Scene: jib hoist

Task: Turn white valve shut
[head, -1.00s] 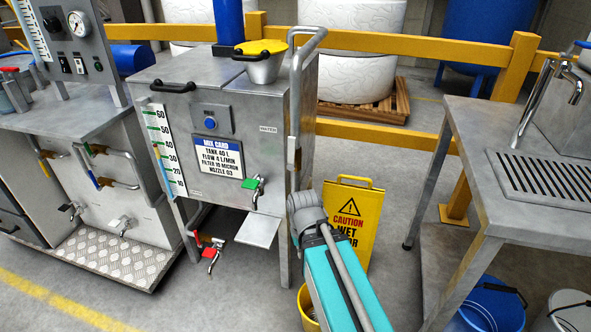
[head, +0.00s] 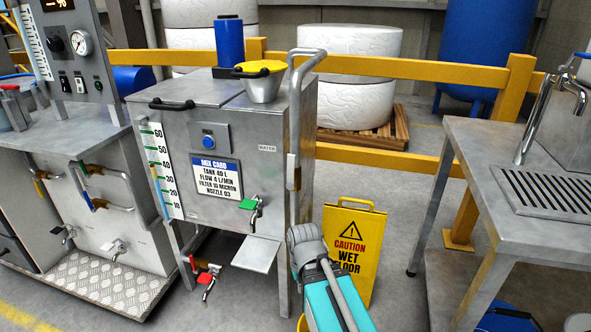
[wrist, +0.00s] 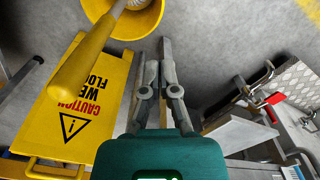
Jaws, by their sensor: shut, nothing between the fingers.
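A tap with a white handle (head: 118,247) sits low on the front of the left steel cabinet in the head view, above the chequered step plate. I cannot clearly identify it in the wrist view. My gripper (wrist: 162,62) shows in the wrist view with its two grey fingers close together, shut and empty, over the grey floor. It is beside the yellow caution sign and well apart from the white tap. In the head view my teal arm shows at the bottom centre, and the gripper cannot be made out there.
A green-handled tap (head: 250,204) and a red-handled tap (head: 207,276) are on the middle tank unit (head: 255,150). A yellow wet-floor sign (head: 346,262) stands right of the tank. A steel sink table (head: 485,225) is at right. Floor between sign and table is clear.

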